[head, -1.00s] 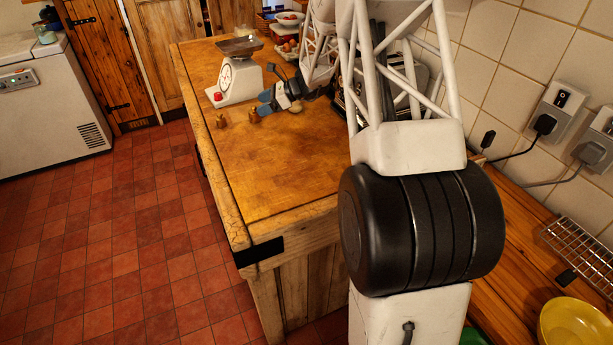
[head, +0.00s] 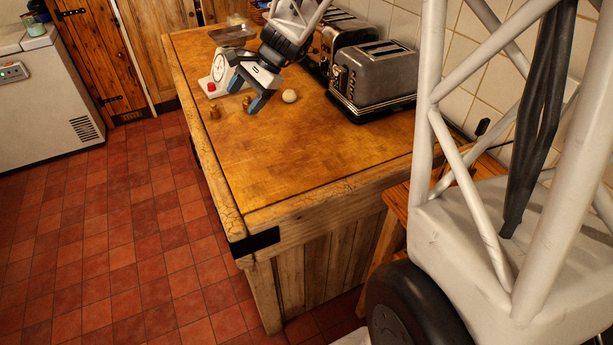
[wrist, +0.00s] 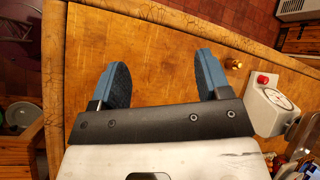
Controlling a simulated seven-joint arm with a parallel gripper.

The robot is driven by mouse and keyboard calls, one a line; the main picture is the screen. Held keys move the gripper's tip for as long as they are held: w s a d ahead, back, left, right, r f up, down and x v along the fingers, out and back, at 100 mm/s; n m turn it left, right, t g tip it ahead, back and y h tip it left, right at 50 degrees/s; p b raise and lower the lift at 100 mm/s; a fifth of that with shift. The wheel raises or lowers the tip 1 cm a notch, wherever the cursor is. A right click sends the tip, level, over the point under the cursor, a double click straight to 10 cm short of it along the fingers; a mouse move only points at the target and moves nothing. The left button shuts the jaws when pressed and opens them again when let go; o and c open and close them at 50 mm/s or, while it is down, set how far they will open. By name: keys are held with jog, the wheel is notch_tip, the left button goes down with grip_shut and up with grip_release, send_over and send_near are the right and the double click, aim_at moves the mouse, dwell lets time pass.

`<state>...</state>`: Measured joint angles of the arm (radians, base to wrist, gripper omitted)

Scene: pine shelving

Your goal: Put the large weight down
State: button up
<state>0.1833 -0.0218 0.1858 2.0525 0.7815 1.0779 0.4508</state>
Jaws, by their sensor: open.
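One brass weight (wrist: 233,64) shows just right of the right finger there; the other is not visible, perhaps behind that finger. Whether a finger touches a weight is unclear.
A white kitchen scale (head: 218,72) with a metal pan stands behind the weights. A small cream round object (head: 290,96) lies right of my gripper. Toasters (head: 375,80) stand along the wall. The near half of the worktop is clear.

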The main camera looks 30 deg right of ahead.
jog(key=s+r+n+t+h, duration=0.1)
jog(key=s+n+h, duration=0.6)
jog(key=s, duration=2.7)
jog(key=shift+r+n+h, duration=0.3)
jog(key=shift+r+n, duration=0.55)
jog(key=shift+n, duration=1.65)
jog(key=shift+a, duration=0.1)
